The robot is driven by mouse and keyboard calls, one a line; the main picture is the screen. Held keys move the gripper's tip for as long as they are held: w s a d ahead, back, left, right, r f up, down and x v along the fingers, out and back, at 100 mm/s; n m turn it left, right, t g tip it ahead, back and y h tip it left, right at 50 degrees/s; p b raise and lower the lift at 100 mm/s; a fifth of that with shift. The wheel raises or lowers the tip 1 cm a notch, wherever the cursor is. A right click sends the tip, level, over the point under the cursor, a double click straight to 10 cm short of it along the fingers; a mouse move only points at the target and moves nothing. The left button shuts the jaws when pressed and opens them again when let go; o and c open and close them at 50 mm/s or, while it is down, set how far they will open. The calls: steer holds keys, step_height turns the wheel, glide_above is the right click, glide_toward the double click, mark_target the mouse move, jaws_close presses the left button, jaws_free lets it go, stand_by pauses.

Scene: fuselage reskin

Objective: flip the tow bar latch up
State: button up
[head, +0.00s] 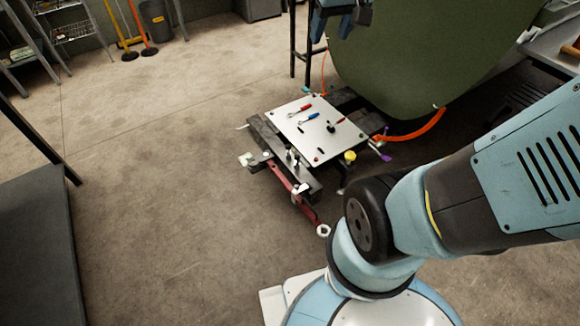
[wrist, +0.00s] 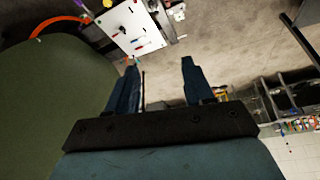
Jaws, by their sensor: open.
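The red tow bar (head: 281,177) runs from the front of a low dark cart toward the lower right in the head view and ends in a pale ring (head: 323,230). Small light and dark fittings sit where the bar meets the cart; I cannot tell for sure which is the latch or how it is set. My gripper (wrist: 158,68) is open and empty in the wrist view, its two blue fingers apart. The cart's white top plate (wrist: 131,27) shows beyond the fingers, so my gripper is well away from the tow bar.
The white plate (head: 292,117) carries red- and blue-handled tools, with a yellow knob (head: 350,156) at its corner. A large green panel (head: 395,50) stands behind, with an orange hose (head: 415,130) beneath. A dark bench (head: 40,250) is at left. Floor left of the cart is clear.

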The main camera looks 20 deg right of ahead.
steer(key=w+f+n+g, duration=0.1)
steer(key=w+f, duration=1.1)
steer(key=w, duration=0.2)
steer(key=n+g, duration=0.2)
steer(key=g, duration=0.2)
glide_above(297, 186)
step_height(297, 186, down, 54)
step_height(297, 186, down, 13)
steer(key=shift+f, duration=0.1)
jaws_close()
